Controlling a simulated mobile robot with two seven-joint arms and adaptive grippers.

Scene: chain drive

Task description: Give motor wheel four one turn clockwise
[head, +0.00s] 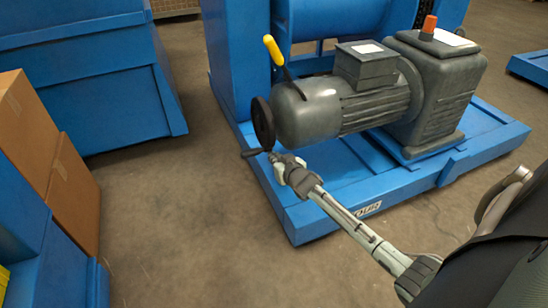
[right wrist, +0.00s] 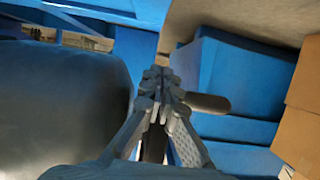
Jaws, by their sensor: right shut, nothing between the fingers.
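The grey motor (head: 345,105) sits on a blue skid (head: 310,215). A dark handwheel (head: 262,123) is on its left end, with a crank handle (head: 252,153) sticking out to the left at its lower edge. My right gripper (head: 275,158) is shut and empty, its tips beside the wheel's lower edge near the handle. In the right wrist view my shut fingers (right wrist: 160,80) point ahead, and the dark handle (right wrist: 208,103) shows just right of them. Whether they touch it I cannot tell. No number on the wheel is readable. My left gripper is not in view.
A yellow-handled lever (head: 274,50) rises from the motor. An orange cap (head: 429,25) tops the gearbox (head: 435,90). Blue bins (head: 90,80) and cardboard boxes (head: 25,125) stand to the left. The floor (head: 175,210) between them and the skid is clear.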

